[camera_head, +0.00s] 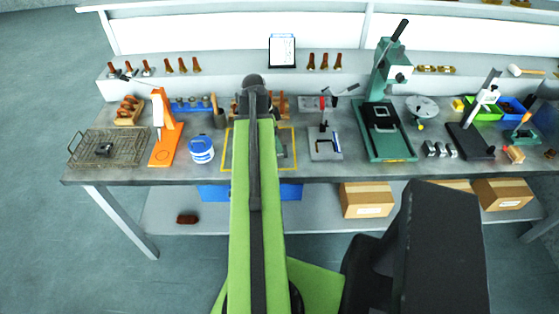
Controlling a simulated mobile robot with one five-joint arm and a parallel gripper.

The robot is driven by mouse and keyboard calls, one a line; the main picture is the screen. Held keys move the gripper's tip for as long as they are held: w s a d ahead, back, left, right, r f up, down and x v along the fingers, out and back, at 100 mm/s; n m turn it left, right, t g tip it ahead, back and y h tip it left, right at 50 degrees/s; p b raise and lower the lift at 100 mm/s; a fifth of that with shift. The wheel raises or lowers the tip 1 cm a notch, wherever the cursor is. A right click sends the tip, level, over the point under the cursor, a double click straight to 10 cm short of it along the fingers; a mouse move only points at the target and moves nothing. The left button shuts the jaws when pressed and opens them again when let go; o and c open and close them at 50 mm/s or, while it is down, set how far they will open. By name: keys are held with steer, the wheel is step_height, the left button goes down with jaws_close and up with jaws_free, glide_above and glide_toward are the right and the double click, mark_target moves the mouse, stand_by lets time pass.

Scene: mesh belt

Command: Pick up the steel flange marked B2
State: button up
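I cannot make out any B2 marking, so I cannot tell which part is the steel flange. A small dark metal part (103,149) lies on the wire mesh tray (133,152) at the bench's left end. Several small steel pieces (431,149) stand in a row right of the green press. A round grey disc piece (422,106) stands behind them. My green arm reaches forward over the bench's middle, ending in a dark joint. My gripper does not show; the arm hides that spot and part of the yellow-outlined area (293,150).
An orange press (165,128) and a white-blue tub (201,150) stand left of my arm. A small red-handled press (324,130), a tall green press (388,130) and a black-based stand (471,142) stand to the right. Cardboard boxes (366,200) sit on the lower shelf.

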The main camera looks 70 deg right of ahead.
steer(key=b+x, duration=0.5)
steer(key=shift+a+f, duration=0.3)
steer(key=shift+a, duration=0.1)
steer(key=shift+r, duration=0.2)
jaws_close()
